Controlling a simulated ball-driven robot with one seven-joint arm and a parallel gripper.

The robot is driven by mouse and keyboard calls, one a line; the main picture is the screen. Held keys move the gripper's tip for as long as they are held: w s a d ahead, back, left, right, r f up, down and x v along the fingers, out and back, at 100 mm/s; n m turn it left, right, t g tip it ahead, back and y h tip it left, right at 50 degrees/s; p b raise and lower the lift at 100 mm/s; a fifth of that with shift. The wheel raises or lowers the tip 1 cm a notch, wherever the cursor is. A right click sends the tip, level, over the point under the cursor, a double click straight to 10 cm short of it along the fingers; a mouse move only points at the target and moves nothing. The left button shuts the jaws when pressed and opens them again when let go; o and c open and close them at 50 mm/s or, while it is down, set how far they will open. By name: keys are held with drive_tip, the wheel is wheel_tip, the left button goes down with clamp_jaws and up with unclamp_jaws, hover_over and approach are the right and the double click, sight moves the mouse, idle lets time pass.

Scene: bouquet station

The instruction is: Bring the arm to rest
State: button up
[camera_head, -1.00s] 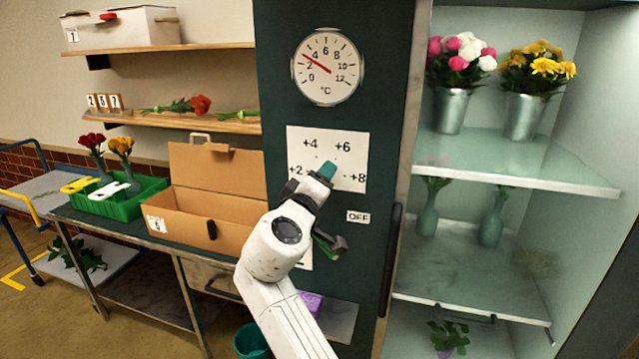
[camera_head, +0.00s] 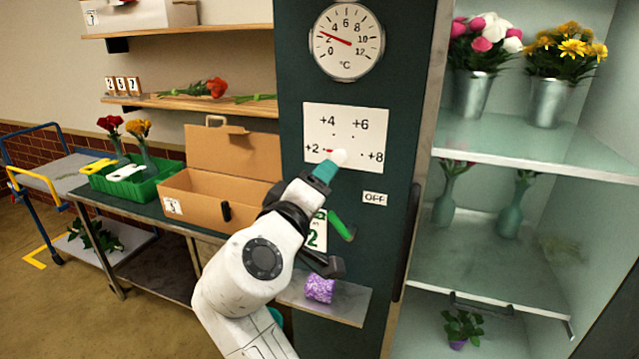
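My white arm reaches up from the bottom of the head view. My gripper (camera_head: 337,200) is in front of the dark green cabinet panel (camera_head: 398,240), with its two fingers spread and nothing seen between them. The upper fingertip is teal and overlaps the dial plate (camera_head: 360,120) marked +2 to +8. The lower finger is dark with a bright green part. A white rounded knob (camera_head: 339,157) shows just past the upper fingertip, with a red mark beside it near +2. I cannot tell whether the fingertip touches the knob.
The glass-shelved cabinet (camera_head: 530,160) with flower buckets is on the right. An open cardboard box (camera_head: 190,205) and a green crate (camera_head: 165,178) stand on the bench at left. A purple roll (camera_head: 319,288) lies on a low shelf beneath my gripper.

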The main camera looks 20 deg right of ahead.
drive_tip(key=s+d+f+m+g+y, duration=0.15)
drive_tip(key=s+d+f, duration=0.25)
drive_tip(key=f, duration=0.5)
drive_tip(key=s+d+f+g+y, duration=0.1)
drive_tip(key=s+d+f+g, duration=0.25)
drive_tip(key=f, duration=0.55)
drive_tip(key=s+d+f+m+g+y, duration=0.1)
drive_tip(key=s+d+f+g+y, duration=0.1)
drive_tip(key=s+d+f, duration=0.45)
drive_tip(key=s+f+m+g+y, duration=0.1)
drive_tip(key=s+f+g+y, duration=0.1)
drive_tip(key=s+f, duration=0.3)
drive_tip(key=s+f+m+g+y, duration=0.1)
drive_tip(key=s+f, duration=0.5)
drive_tip(key=s, duration=0.6)
drive_tip(key=s+f+m+g+y, duration=0.1)
drive_tip(key=s+f+g+y, duration=0.2)
drive_tip(key=s, duration=0.6)
wheel_tip(320, 180, down, 3)
drive_tip(key=shift+s+r+g, duration=0.1)
drive_tip(key=shift+s+g, duration=0.15)
drive_tip(key=shift+g, duration=0.05)
